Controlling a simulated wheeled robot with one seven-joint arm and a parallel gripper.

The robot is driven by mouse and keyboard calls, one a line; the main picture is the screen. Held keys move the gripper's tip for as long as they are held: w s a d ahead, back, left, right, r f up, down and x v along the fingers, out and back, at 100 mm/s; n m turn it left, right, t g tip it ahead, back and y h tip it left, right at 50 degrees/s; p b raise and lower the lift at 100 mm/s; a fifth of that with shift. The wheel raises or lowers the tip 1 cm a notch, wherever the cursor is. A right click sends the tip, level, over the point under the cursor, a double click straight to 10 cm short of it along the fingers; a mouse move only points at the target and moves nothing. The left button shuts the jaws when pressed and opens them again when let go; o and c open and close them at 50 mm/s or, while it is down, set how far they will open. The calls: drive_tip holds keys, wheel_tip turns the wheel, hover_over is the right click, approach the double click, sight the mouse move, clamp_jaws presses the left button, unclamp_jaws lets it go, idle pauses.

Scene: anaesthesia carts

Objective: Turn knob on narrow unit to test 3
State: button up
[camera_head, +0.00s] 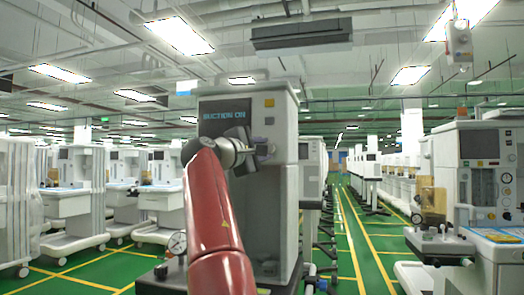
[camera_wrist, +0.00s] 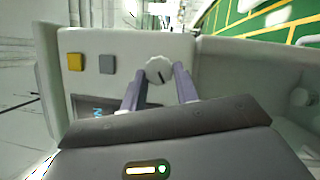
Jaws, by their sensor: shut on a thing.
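The narrow unit (camera_head: 282,215) is a tall pale cabinet with a dark screen (camera_head: 222,118) that reads "SUCTION ON". Its knob (camera_wrist: 159,67) is round and whitish with a dark pointer line, and shows between my fingertips in the wrist view. My gripper (camera_wrist: 158,78) is shut on the knob, one finger on each side. In the head view my gripper (camera_head: 262,149) meets the upper front of the unit, and my red arm and wrist hide part of the screen and the unit's front. I cannot read any test labels around the knob.
A yellow square button (camera_wrist: 75,62) and a grey one (camera_wrist: 107,64) sit left of the knob in the wrist view. A gauge (camera_head: 177,243) stands low left of the unit. Another cart (camera_head: 475,190) stands at right. A green-floored aisle (camera_head: 355,240) runs between.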

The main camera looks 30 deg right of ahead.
idle(0.3)
drive_tip(key=o, duration=1)
drive_tip(key=shift+a, duration=0.1)
drive_tip(key=b+v, duration=0.3)
drive_tip(key=v, duration=0.4)
drive_tip(key=shift+s+a+f, duration=0.1)
drive_tip(key=shift+a, duration=0.2)
